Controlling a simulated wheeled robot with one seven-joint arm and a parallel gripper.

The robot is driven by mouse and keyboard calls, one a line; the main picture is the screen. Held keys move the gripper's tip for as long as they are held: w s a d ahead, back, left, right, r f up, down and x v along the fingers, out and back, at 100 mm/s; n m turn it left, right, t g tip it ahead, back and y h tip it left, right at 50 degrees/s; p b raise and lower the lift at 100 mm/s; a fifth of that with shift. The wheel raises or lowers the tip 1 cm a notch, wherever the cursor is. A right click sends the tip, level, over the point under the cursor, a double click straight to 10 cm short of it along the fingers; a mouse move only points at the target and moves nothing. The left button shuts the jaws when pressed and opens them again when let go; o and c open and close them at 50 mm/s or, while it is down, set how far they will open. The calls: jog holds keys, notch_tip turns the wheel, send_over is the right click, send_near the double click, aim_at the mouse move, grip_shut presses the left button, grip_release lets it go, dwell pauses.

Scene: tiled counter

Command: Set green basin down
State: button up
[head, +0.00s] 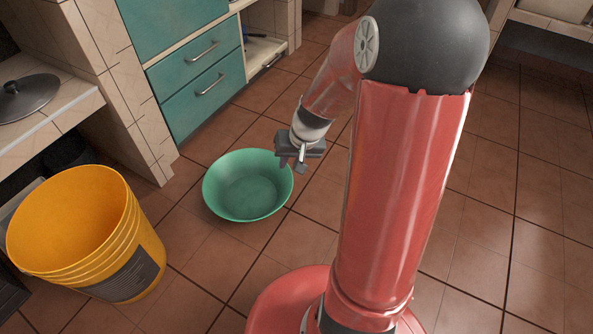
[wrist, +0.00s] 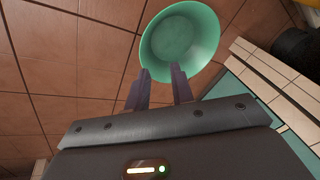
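The green basin (head: 248,186) is a round, empty bowl, upright over the tiled floor in the head view. It appears to rest on the tiles, though its underside is hidden. My gripper (head: 292,165) is at the basin's right rim, with its fingers pointing down. In the wrist view, the basin (wrist: 180,38) lies just beyond the fingertips. The two fingers of my gripper (wrist: 161,72) are spread apart with a clear gap, and their tips overlap the near rim in the picture. I cannot tell whether they touch it.
A yellow bucket (head: 140,247) stands to the left of the basin. Teal drawers (head: 205,88) and a tiled counter wall (head: 128,118) are behind it. A lidded pan (head: 27,97) sits on the left counter. The tiled floor (head: 275,252) in front of the basin is clear.

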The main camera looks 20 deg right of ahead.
jog(key=s+a+r+n+t+h, duration=0.1)
jog(key=s+a+r, duration=0.2)
jog(key=s+r, duration=0.6)
jog(key=s+a+r+n+t+h, duration=0.1)
jog(key=s+a+r+n, duration=0.1)
jog(key=s+r, duration=0.6)
jog(key=shift+s+a+r+t, duration=0.3)
jog(key=shift+s+a+r, duration=0.1)
jog(key=shift+a+r, duration=0.4)
